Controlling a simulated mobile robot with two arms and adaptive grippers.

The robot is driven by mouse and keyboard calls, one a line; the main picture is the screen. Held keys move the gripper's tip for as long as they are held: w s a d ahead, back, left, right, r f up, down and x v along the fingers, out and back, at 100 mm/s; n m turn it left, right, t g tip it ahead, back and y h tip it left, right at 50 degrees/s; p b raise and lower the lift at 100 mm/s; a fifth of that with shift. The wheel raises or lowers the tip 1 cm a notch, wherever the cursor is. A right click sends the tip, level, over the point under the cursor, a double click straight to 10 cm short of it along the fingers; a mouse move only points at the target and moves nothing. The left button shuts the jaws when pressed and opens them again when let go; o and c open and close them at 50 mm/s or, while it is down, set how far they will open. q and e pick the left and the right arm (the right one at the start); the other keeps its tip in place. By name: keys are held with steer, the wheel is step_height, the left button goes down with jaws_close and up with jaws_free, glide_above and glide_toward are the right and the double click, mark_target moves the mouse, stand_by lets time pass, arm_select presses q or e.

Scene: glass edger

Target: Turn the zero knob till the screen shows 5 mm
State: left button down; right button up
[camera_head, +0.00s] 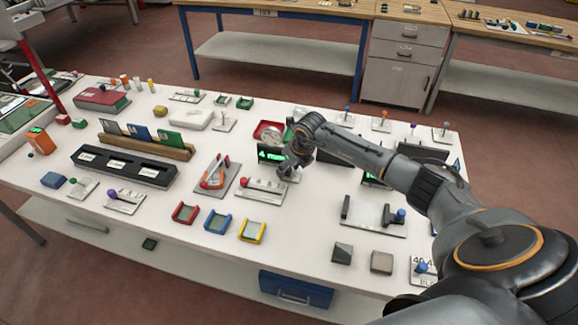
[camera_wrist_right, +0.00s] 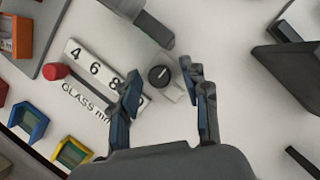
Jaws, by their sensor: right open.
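The zero knob (camera_wrist_right: 158,75) is a black round dial with a white pointer line, on a small light grey block in the right wrist view. My right gripper (camera_wrist_right: 163,83) is open, and its fingertips show on either side of the knob; I cannot tell how far above it they are. In the head view my right gripper (camera_head: 290,166) hides the knob. A dark screen (camera_head: 270,154) with green characters stands just left of the gripper; its first character looks like a 4, the rest is too small to read surely. My left gripper is out of view.
A white plate (camera_wrist_right: 92,62) marked GLASS mm with a red-knobbed slider (camera_wrist_right: 56,71) lies beside the knob block. A red-handled device (camera_head: 215,180) and red, blue and yellow trays (camera_head: 219,221) stand nearby on the white table. A dark box (camera_wrist_right: 285,75) stands right of the fingers.

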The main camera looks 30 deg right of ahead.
steer(key=shift+f, duration=0.1)
jaws_close()
steer(key=shift+a+m, duration=0.1)
steer(key=shift+m, duration=0.3)
steer(key=shift+m+h+b, duration=0.3)
steer(key=shift+m+h, duration=0.3)
steer(key=shift+m, duration=0.3)
steer(key=shift+a+m+h+b, duration=0.1)
steer(key=shift+m+h+b, duration=0.5)
steer(key=shift+m, duration=0.9)
jaws_free()
steer(key=shift+g, duration=0.3)
